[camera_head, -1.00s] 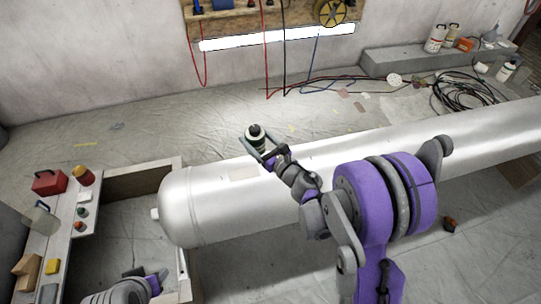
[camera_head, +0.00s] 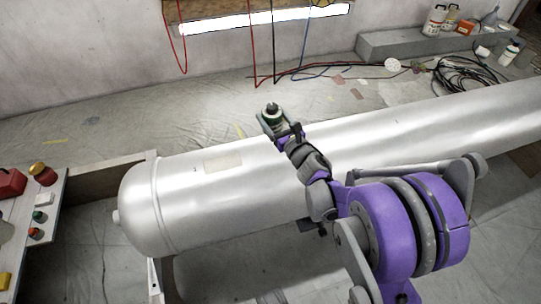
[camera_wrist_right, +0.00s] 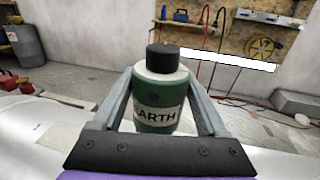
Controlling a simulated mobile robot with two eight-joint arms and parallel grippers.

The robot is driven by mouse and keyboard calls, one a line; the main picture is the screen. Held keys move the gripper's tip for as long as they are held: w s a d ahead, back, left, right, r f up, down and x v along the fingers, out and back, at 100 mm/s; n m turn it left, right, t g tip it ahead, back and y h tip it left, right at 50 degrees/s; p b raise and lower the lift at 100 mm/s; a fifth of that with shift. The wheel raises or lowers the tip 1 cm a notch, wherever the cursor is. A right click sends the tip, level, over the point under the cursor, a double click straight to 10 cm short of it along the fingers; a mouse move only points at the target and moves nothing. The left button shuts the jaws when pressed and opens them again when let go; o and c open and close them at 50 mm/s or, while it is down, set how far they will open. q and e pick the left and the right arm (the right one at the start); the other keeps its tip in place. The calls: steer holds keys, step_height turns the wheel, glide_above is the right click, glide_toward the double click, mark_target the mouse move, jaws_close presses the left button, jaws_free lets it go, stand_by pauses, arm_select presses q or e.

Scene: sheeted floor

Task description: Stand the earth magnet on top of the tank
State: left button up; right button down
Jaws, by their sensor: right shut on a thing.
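The earth magnet (camera_wrist_right: 158,100) is a green cylinder with a white band lettered "EARTH" and a black top. My right gripper (camera_head: 272,119) is shut on it, one finger on each side, and holds it upright. In the head view the magnet (camera_head: 272,109) shows over the far edge of the tank; I cannot tell whether it touches anything below. The tank (camera_head: 230,205) is a long silver cylinder lying across the floor, with a rounded end at left and a pale label on top. My left gripper is not in view.
A board at left carries a red box (camera_head: 10,183), a yellow-red piece (camera_head: 42,174) and small buttons. A wooden frame (camera_head: 100,180) stands by the tank's left end. The sheeted floor behind is mostly clear.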

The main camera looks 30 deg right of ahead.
step_height(320, 180, down, 10)
steer(key=b, duration=0.3)
steer(key=shift+d, duration=0.1)
steer(key=shift+r, duration=0.1)
steer(key=shift+f+b, duration=0.2)
steer(key=shift+b, duration=0.15)
jaws_free()
